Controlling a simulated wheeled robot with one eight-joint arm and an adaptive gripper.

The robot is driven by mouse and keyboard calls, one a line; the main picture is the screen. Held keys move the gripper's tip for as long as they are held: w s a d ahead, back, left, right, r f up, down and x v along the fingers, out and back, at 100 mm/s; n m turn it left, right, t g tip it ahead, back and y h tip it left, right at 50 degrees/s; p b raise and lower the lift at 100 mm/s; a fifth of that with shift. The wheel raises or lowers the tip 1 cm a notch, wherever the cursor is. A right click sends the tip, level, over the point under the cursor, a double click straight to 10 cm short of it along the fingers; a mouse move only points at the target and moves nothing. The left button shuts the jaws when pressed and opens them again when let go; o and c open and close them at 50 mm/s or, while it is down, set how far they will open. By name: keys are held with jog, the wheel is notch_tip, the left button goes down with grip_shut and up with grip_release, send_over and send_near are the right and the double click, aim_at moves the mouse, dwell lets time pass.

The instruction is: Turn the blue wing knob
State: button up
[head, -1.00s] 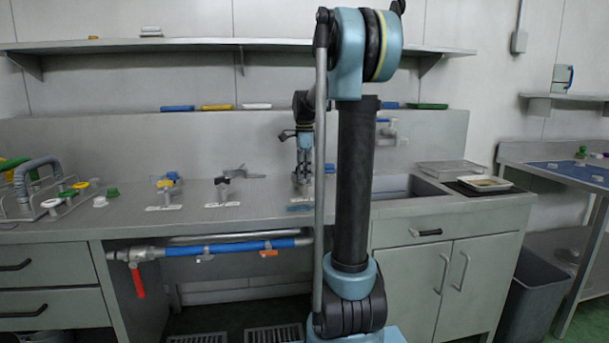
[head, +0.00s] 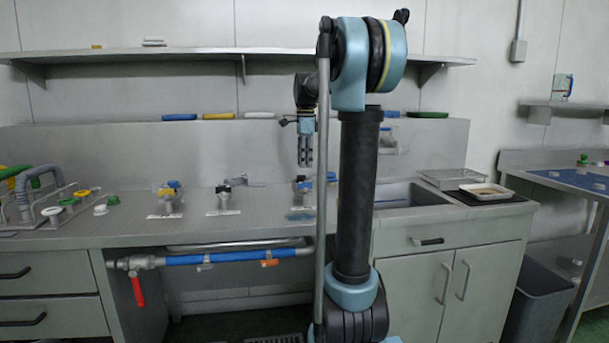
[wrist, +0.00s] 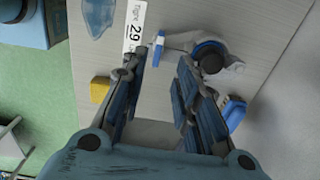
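The blue wing knob (wrist: 206,47) shows in the wrist view as blue parts around a dark round cap on a grey fitting, beyond my fingertips. The fitting stands behind a label reading 29 (wrist: 134,28). In the head view the fitting (head: 301,187) is small on the counter. My gripper (head: 305,163) hangs above it with clear space between. In the wrist view my gripper (wrist: 163,72) is open, with an empty gap between its fingers. My fingers partly overlap the fitting's near side, so the exact wing angle is unclear.
A separate blue piece (wrist: 234,113) lies near the knob. A sink (head: 408,194) and a white tray (head: 487,191) are to the right.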

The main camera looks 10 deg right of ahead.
jog(key=shift+r, duration=1.8)
